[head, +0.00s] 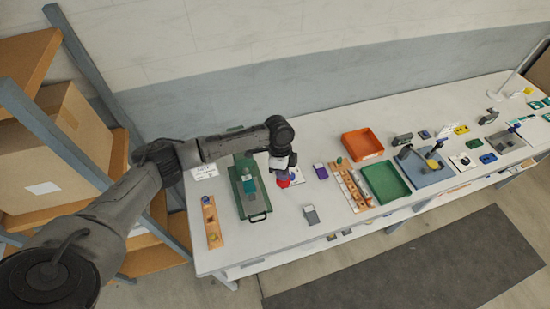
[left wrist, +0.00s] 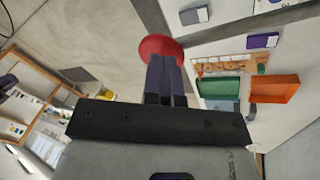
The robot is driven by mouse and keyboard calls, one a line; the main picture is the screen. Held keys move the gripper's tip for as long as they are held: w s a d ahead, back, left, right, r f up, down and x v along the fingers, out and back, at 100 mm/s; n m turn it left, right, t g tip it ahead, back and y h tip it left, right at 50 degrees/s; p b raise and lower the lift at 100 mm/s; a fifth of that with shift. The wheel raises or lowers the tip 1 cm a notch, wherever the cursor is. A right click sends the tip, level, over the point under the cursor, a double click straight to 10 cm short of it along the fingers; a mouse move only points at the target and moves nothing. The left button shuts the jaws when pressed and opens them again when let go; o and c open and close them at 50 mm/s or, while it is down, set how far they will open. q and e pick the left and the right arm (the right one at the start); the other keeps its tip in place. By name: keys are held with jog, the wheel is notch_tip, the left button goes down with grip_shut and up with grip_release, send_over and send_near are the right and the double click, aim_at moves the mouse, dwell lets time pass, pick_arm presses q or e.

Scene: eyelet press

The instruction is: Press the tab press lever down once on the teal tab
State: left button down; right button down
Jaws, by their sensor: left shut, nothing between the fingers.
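My left gripper (head: 283,176) is shut and empty, pointing down at a red round knob (head: 284,183). In the left wrist view the shut fingers (left wrist: 165,76) overlap the red knob (left wrist: 157,46); I cannot tell whether they touch it. My right gripper is not in view.
A wooden strip (head: 211,228) lies left of the green tray. A purple block (head: 320,171) and a grey block (head: 311,215) lie right of it. Further right are a slotted wooden board (head: 349,187), an orange bin (head: 363,144) and a green bin (head: 386,183).

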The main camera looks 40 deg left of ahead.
pick_arm(q)
jog(key=shift+w+a+r, duration=0.1)
jog(key=shift+a+r, duration=0.05)
jog(key=shift+r, duration=0.45)
jog(key=shift+p+v, duration=1.25)
jog(key=shift+v, duration=0.05)
jog(key=shift+r, duration=0.15)
jog(key=v, duration=0.2)
jog(key=shift+w+a+r, duration=0.1)
jog(key=shift+r, duration=0.25)
